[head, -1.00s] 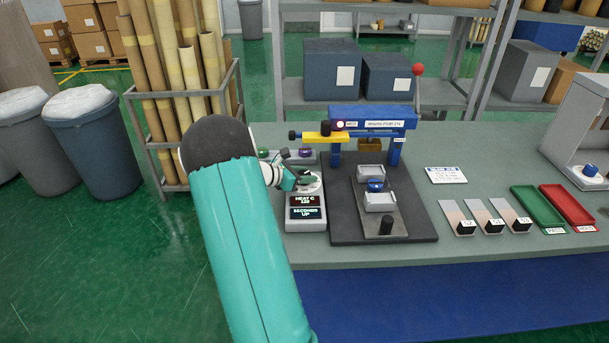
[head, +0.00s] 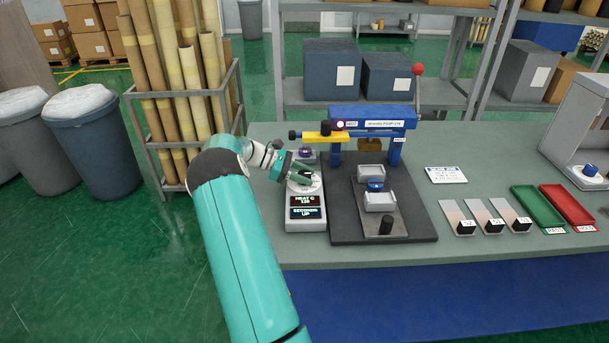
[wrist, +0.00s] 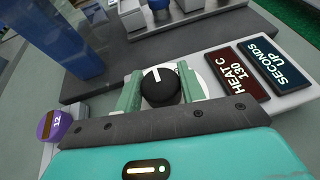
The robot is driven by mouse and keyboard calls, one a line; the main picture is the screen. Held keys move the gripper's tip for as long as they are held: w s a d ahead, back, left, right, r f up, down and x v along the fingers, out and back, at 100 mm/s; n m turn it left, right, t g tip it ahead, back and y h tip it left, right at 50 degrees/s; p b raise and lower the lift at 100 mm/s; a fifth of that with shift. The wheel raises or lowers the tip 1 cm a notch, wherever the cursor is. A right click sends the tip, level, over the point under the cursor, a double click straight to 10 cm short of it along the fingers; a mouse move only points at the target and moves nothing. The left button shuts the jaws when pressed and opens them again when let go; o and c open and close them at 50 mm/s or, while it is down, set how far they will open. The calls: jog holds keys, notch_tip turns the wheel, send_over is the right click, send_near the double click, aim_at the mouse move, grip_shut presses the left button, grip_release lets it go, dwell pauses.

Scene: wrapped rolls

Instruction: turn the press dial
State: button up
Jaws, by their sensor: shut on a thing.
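The press dial is a round black knob (wrist: 160,88) with a white pointer line, on the pale control box (head: 306,224) left of the press. My gripper (head: 302,177) is shut on it, with one green finger on each side of the knob in the wrist view. In the head view the fingers mostly hide the knob. The red display (wrist: 236,77) on the box reads HEAT C 130, and the dark display (wrist: 274,60) beside it reads SECONDS UP. The blue press (head: 374,116) with its yellow bar stands right of the box on a dark base.
A purple-topped knob (wrist: 50,124) marked 12 sits close behind my gripper. Sample strips (head: 458,217), a green tray (head: 536,211) and a red tray (head: 567,205) lie to the right on the bench. A rack of tall rolls (head: 180,80) stands at the left.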

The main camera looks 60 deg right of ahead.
jog(key=shift+m+y, duration=0.3)
jog(key=shift+y, duration=0.1)
jog(key=o, duration=1)
